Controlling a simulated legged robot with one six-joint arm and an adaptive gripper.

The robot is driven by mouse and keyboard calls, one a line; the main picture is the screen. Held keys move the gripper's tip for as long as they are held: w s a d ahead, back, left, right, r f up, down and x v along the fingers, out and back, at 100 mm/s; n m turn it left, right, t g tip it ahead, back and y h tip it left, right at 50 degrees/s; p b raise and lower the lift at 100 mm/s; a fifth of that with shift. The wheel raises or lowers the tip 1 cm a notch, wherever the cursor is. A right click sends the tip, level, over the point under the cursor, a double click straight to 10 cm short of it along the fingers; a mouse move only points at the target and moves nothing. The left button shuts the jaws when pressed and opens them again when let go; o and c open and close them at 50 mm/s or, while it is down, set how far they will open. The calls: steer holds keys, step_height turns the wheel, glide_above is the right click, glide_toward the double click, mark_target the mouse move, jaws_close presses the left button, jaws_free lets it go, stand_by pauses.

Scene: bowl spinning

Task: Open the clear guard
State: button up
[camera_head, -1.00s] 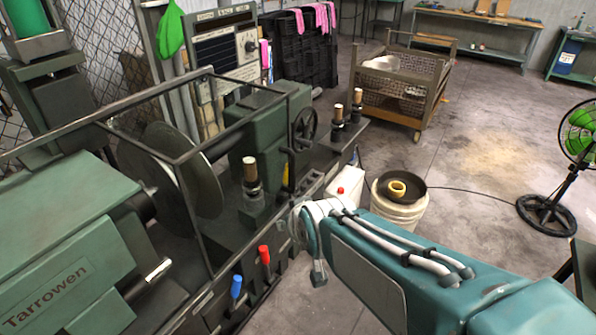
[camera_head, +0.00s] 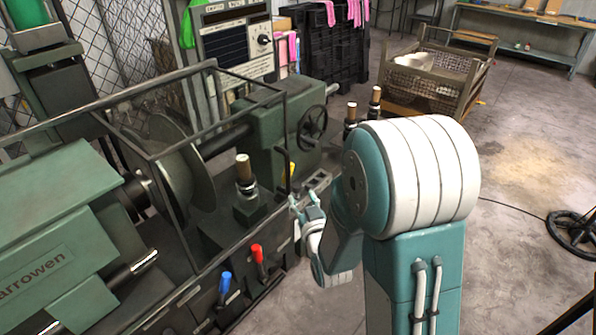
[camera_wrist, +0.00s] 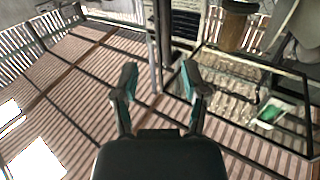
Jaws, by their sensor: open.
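The clear guard (camera_head: 216,127) is a box of see-through panes in a dark frame over the green lathe, around its large round disc (camera_head: 183,170). It looks closed. A dark upright handle (camera_head: 289,155) stands at its right front corner. My gripper (camera_head: 303,203) is low in front of that corner, close to the handle; I cannot tell if they touch. In the wrist view my gripper (camera_wrist: 160,82) is open and empty, its two fingers apart. A dark upright bar (camera_wrist: 155,50) shows beyond and between the fingertips; contact is unclear.
Blue (camera_head: 225,283) and red (camera_head: 257,255) levers stick out from the lathe front, below and left of my gripper. A handwheel (camera_head: 312,130) is at the right. A wire-sided cart (camera_head: 437,80) stands further back.

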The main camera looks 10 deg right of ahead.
mark_target(289, 175)
steer(key=w, duration=1)
steer(key=shift+w+a, duration=0.25)
steer(key=shift+a, duration=0.15)
steer(key=shift+w+a, duration=0.1)
steer(key=shift+a, duration=0.45)
steer(key=shift+d, duration=0.15)
jaws_close()
steer(key=shift+d, duration=0.2)
